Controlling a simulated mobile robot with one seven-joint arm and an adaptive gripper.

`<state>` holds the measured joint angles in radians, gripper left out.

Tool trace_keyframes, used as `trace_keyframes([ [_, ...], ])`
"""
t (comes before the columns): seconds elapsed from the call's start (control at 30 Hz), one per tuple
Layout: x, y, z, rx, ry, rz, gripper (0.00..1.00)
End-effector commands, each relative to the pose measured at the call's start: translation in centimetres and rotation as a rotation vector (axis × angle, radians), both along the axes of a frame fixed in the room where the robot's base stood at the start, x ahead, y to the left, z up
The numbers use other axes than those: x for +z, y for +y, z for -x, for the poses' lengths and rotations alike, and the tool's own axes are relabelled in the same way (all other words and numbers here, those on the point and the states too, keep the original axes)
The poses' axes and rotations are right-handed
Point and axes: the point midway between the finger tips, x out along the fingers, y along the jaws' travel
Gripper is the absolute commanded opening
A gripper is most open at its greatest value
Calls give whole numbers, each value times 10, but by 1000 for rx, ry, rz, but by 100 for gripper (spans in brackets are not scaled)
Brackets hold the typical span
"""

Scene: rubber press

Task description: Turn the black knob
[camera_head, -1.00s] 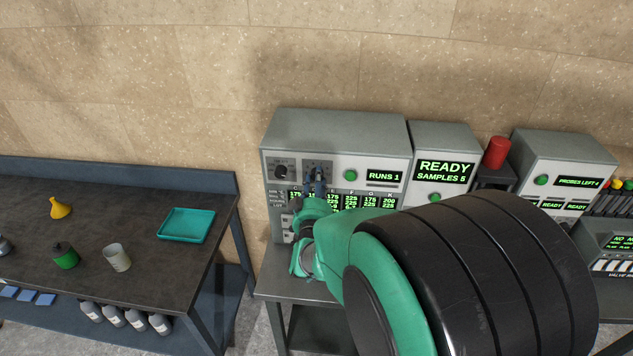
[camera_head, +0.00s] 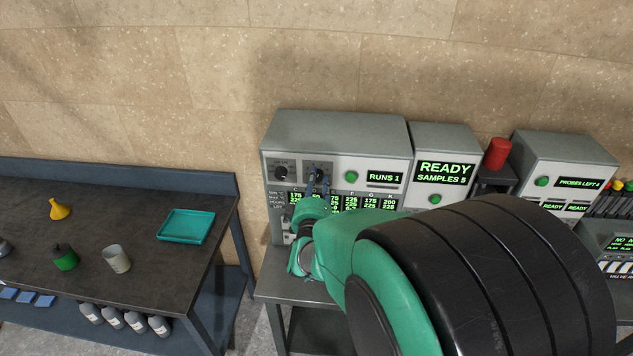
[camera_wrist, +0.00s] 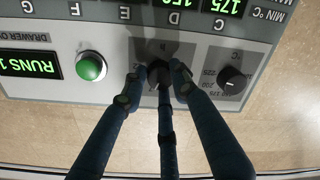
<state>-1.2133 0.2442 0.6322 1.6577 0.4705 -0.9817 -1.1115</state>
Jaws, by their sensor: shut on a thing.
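The machine panel (camera_head: 345,160) carries two black knobs side by side on dark dial plates. My gripper (camera_head: 318,183) is at the second knob from the left. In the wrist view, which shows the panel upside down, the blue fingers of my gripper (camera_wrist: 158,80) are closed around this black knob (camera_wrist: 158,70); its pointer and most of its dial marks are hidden. The other black knob (camera_wrist: 231,78) is free, with a temperature scale marked in °C around it; it also shows in the head view (camera_head: 281,172).
A green button (camera_wrist: 91,68) sits close beside my fingers, near the RUNS 1 display (camera_head: 384,177). More machines stand to the right, with a red cylinder (camera_head: 497,153) behind. A dark bench (camera_head: 130,240) on the left holds a teal tray (camera_head: 186,226).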

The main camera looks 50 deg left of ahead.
Motion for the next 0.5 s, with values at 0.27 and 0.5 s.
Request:
trace_keyframes([
  [0.27, -4, -1, 0, 0, 2, 6, 2],
  [0.5, -3, -1, 0, 0, 2, 4, 47],
])
